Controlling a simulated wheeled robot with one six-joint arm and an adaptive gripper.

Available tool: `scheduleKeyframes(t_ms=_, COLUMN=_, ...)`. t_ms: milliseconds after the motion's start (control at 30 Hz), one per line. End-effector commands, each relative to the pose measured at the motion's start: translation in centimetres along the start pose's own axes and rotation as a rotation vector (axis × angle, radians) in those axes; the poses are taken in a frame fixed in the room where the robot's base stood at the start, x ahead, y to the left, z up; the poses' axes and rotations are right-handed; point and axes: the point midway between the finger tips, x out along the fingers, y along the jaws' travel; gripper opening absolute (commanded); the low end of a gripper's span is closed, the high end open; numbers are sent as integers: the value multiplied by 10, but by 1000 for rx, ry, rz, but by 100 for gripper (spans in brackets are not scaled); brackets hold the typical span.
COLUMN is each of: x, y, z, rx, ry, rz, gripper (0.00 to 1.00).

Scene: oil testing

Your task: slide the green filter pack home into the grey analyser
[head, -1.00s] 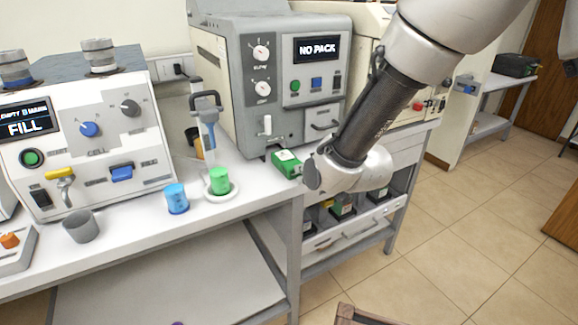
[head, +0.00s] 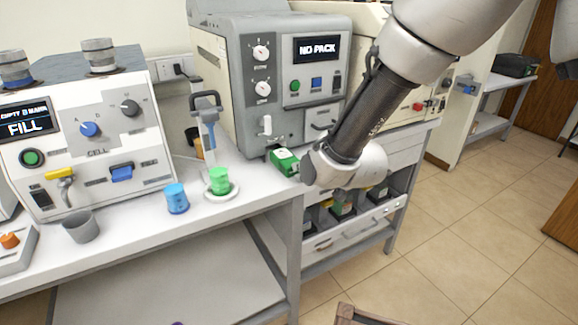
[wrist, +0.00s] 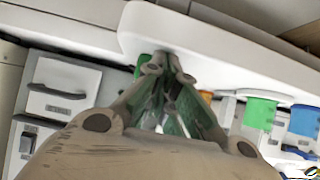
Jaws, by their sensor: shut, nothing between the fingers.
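The green filter pack (head: 284,161) is at the foot of the grey analyser (head: 262,128), by its lower front. My wrist hides its right end, and I cannot tell how far it is inside the analyser. The analyser's screen (head: 317,48) reads "NO PACK". In the wrist view my gripper (wrist: 166,64) is shut with its fingertips together and nothing held between them. Green shows behind and beside the fingers; I cannot tell whether they touch the pack. In the head view my wrist covers the gripper.
A green cup (head: 219,180) on a white dish and a blue cup (head: 176,198) stand left of the pack. A grey cup (head: 80,227) and a white cell instrument (head: 85,140) are further left. The bench's front edge is close below my wrist.

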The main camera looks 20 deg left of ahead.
Motion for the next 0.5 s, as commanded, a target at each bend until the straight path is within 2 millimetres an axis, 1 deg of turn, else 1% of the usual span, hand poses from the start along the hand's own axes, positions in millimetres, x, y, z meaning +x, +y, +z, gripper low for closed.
scheduleKeyframes(t_ms=500, x=14, y=0, z=-8, rx=0, ry=-1, rz=0, gripper=0)
